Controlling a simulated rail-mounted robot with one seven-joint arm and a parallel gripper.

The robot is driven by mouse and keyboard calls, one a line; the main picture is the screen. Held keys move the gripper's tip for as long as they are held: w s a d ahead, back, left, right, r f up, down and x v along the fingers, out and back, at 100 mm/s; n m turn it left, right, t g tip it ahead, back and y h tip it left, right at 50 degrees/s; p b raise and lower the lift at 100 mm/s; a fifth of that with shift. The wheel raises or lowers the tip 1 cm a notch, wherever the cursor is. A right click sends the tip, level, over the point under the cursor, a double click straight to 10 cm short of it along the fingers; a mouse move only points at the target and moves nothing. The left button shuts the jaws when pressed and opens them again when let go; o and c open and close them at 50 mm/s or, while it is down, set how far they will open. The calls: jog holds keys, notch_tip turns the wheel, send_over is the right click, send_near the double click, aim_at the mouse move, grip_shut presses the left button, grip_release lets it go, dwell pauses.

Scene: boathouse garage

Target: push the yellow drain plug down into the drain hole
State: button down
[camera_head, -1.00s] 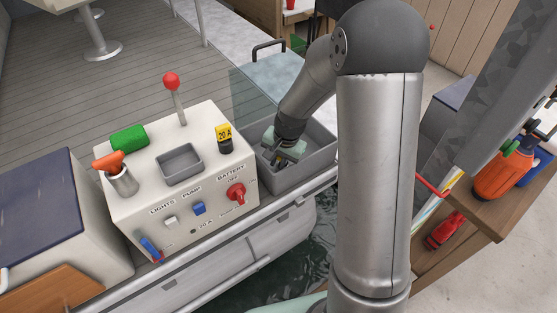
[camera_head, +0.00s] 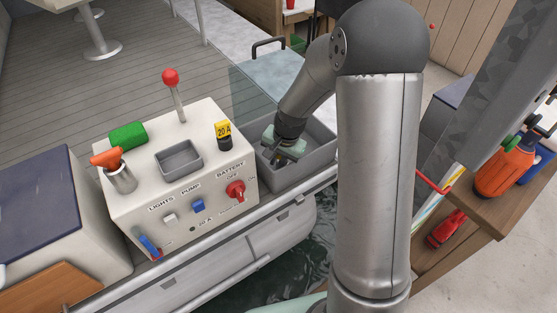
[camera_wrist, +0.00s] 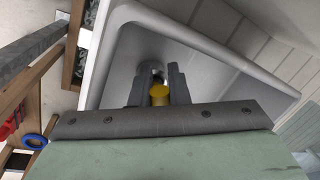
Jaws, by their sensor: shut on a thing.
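The yellow drain plug (camera_wrist: 159,94) shows in the wrist view between the two fingers of my gripper (camera_wrist: 157,90), which is shut on it. Just beyond the plug is the round, metallic-looking drain hole (camera_wrist: 150,70) in the floor of the grey basin (camera_wrist: 205,72). The plug appears close to the hole and does not cover all of it; the height between them cannot be told. In the head view my gripper (camera_head: 283,158) is down inside the grey basin (camera_head: 318,167), and its hand hides the plug and the drain hole.
The basin walls stand close around my gripper. Left of it is a white console (camera_head: 213,177) with a red-knobbed lever (camera_head: 171,78), a yellow 20 A fuse (camera_head: 223,130), switches and a red battery knob (camera_head: 235,191). A clear panel (camera_head: 250,98) stands behind.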

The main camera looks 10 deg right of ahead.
jog(key=shift+s+f, duration=0.3)
jog(key=shift+f, duration=0.25)
jog(key=c, duration=1.3)
grip_release()
jog(key=shift+f, duration=0.1)
jog(key=shift+d, duration=0.1)
jog(key=shift+d+r, duration=0.1)
jog(key=shift+r, duration=0.25)
jog(key=v, duration=1.2)
jog(key=a+v, duration=0.1)
jog(key=v, duration=0.4)
jog(key=shift+w+r+b, duration=0.3)
jog(key=shift+w+r, duration=0.05)
jog(key=shift+r, duration=0.2)
